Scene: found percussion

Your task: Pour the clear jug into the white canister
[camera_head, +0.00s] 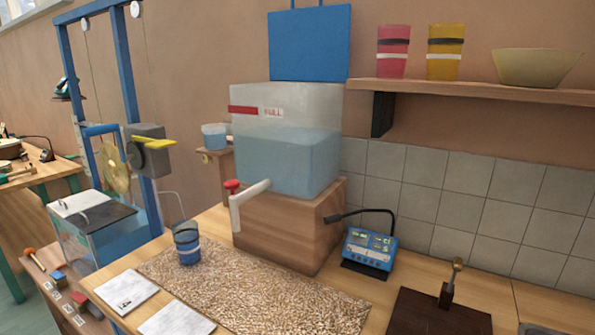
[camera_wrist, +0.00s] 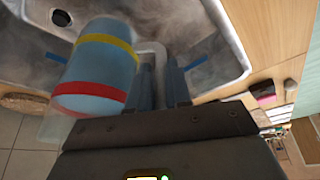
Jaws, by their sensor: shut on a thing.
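In the wrist view, a clear jug (camera_wrist: 105,62) with blue contents has a yellow band and a red band. My gripper (camera_wrist: 165,75) is shut on the jug's pale handle (camera_wrist: 152,48), with the jug beside the fingers. The jug is over or in front of a grey metal sink (camera_wrist: 215,60); its height and exact tilt cannot be told. Neither the jug nor my gripper shows in the head view. I cannot make out a white canister in either view.
In the head view, a large water tank (camera_head: 255,112) with a red-and-white tap (camera_head: 245,195) stands on a wooden box (camera_head: 290,225). A dark blue banded cup (camera_head: 187,246) stands on a speckled mat (camera_head: 250,290). A blue meter (camera_head: 368,252) and a wall shelf (camera_head: 470,90) are at right.

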